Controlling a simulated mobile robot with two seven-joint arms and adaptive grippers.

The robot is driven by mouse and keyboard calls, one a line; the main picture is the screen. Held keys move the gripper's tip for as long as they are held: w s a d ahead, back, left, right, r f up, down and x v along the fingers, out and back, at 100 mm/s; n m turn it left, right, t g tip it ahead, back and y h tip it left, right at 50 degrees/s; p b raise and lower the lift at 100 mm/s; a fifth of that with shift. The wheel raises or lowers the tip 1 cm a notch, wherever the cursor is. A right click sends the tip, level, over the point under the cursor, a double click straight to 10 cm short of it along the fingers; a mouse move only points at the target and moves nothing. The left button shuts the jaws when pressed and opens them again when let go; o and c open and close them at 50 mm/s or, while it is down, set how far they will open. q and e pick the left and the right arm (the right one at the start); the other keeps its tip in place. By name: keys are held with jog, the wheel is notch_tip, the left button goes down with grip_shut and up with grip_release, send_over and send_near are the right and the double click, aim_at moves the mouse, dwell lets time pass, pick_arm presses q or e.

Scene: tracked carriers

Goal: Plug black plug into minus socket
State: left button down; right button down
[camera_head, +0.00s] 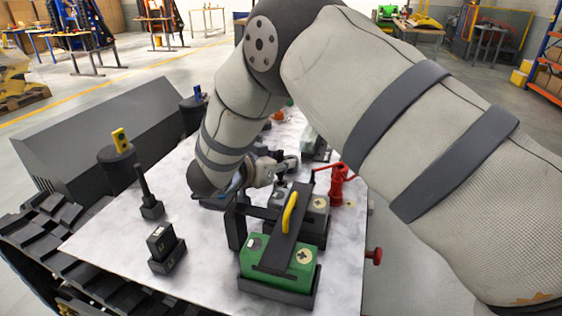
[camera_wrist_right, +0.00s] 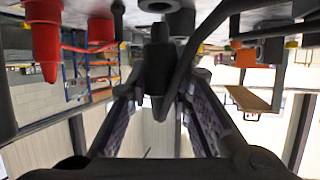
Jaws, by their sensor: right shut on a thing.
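My right gripper (camera_head: 284,165) reaches in at the middle of the marble-topped table, partly hidden behind my own arm. In the right wrist view its two fingers (camera_wrist_right: 160,92) are closed around a black plug (camera_wrist_right: 159,62), which has a dark cable beside it. The plug's tip points to the top of that picture, near a grey round part (camera_wrist_right: 160,6); I cannot tell whether they touch. I cannot make out which part is the minus socket. A red tapered plug-like part (camera_wrist_right: 45,40) hangs at the left of the wrist view. My left gripper is not in view.
A green battery (camera_head: 262,252) with a plus mark sits at the table's front, under a black bar with a yellow handle (camera_head: 290,212). A grey battery (camera_head: 316,206) and a red fixture (camera_head: 338,186) stand behind. Black blocks (camera_head: 165,245) stand at left.

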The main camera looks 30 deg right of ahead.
aim_at(278, 174)
jog(key=shift+f, duration=1.1)
jog(key=shift+f, duration=0.45)
dwell(0.9)
jog(key=shift+r, duration=0.1)
jog(key=shift+r, duration=0.2)
jog(key=c, duration=2)
grip_release()
jog(key=shift+c, duration=0.2)
grip_shut()
jog(key=shift+r, duration=0.1)
